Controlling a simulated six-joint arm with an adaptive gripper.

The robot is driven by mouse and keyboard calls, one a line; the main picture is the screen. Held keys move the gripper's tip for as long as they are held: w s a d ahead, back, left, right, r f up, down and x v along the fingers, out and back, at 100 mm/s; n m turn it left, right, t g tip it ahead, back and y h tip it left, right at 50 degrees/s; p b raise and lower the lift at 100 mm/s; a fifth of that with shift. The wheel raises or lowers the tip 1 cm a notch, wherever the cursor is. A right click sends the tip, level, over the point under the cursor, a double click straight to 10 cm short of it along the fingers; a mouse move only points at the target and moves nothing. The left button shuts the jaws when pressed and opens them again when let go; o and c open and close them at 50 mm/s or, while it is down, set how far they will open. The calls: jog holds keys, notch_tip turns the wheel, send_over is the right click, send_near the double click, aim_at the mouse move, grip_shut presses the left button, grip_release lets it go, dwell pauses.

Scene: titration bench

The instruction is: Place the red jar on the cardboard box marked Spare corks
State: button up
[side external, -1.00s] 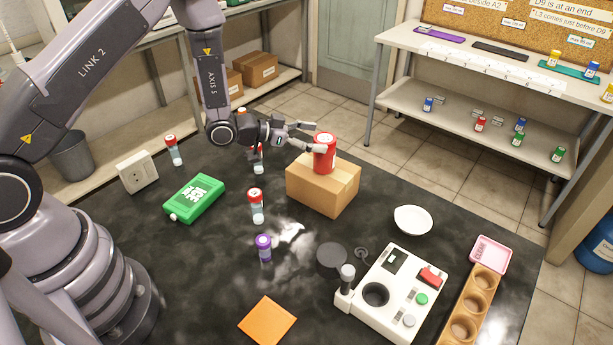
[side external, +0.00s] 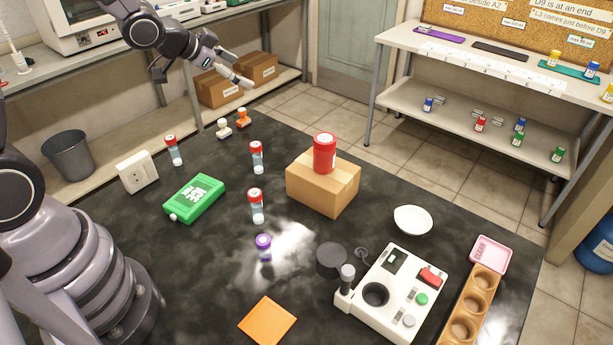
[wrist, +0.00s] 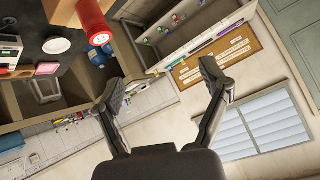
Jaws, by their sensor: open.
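The red jar (side external: 324,153) stands upright on top of the cardboard box (side external: 318,195) on the black bench. The box's marking cannot be read from here. My gripper (side external: 243,82) is raised at the upper left of the side view, well apart from the jar. In the wrist view its two fingers (wrist: 165,88) are spread with nothing between them. The red jar also shows at the upper left of the wrist view (wrist: 93,20).
A white dish (side external: 413,220) and a white instrument (side external: 392,290) are to the right. An orange square (side external: 267,321) lies in front.

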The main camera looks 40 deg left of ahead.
jog(key=s+a+r+n+g+y, duration=0.1)
jog(key=s+a+r+n+y, duration=0.1)
jog(key=s+r, duration=0.5)
jog(key=s+d+r+n+g, duration=0.1)
jog(key=s+r, duration=0.1)
jog(key=s, duration=0.7)
jog(key=s+d+r+n+g, duration=0.2)
jog(key=s, duration=0.7)
jog(key=shift+s+n, duration=0.3)
